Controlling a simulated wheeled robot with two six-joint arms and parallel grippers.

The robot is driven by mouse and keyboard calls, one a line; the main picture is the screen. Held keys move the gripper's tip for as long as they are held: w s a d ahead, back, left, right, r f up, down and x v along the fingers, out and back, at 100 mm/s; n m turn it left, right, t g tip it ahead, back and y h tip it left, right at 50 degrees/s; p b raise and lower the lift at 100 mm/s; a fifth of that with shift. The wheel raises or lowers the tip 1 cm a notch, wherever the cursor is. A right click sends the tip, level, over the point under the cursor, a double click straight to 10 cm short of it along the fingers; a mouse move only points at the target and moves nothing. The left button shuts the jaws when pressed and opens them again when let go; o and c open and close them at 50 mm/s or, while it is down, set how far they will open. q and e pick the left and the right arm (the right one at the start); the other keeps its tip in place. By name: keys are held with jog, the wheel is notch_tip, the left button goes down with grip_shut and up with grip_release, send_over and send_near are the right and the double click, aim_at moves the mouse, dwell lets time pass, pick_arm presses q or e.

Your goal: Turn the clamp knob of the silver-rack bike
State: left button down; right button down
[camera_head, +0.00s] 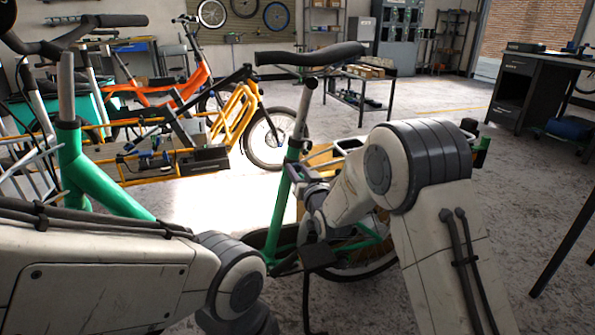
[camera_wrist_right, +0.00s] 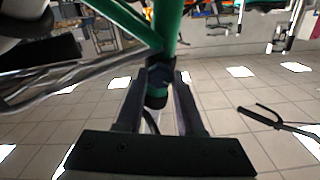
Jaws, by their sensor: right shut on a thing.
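The green bike (camera_head: 279,213) stands in front of me, with a black saddle (camera_head: 310,56) on a silver seat post and a silver rack (camera_head: 347,143) behind it. My right gripper (camera_head: 298,173) is at its green seat tube, below the seat post. In the right wrist view, its two dark fingers (camera_wrist_right: 160,84) are shut on a dark clamp knob (camera_wrist_right: 160,71) at the green tube. The knob is mostly hidden by the gripper in the head view. My left arm crosses the lower left, and its gripper is not in view.
An orange bike (camera_head: 185,87) and a yellow cargo frame (camera_head: 235,112) stand behind on the left. A low metal table (camera_head: 357,99) stands behind the saddle. A dark workbench (camera_head: 530,85) is at the right. Open concrete floor lies between.

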jog(key=m, duration=0.4)
jog(key=shift+m, duration=0.3)
jog(key=m, duration=0.4)
jog(key=shift+d, duration=0.1)
jog(key=shift+m, duration=0.4)
jog(key=c, duration=0.5)
grip_release()
jog(key=shift+c, duration=0.2)
jog(key=shift+s+p, duration=0.15)
jog(key=shift+p, duration=0.15)
jog(key=p+v, duration=0.2)
jog(key=v, duration=0.8)
jog(key=shift+s, duration=0.15)
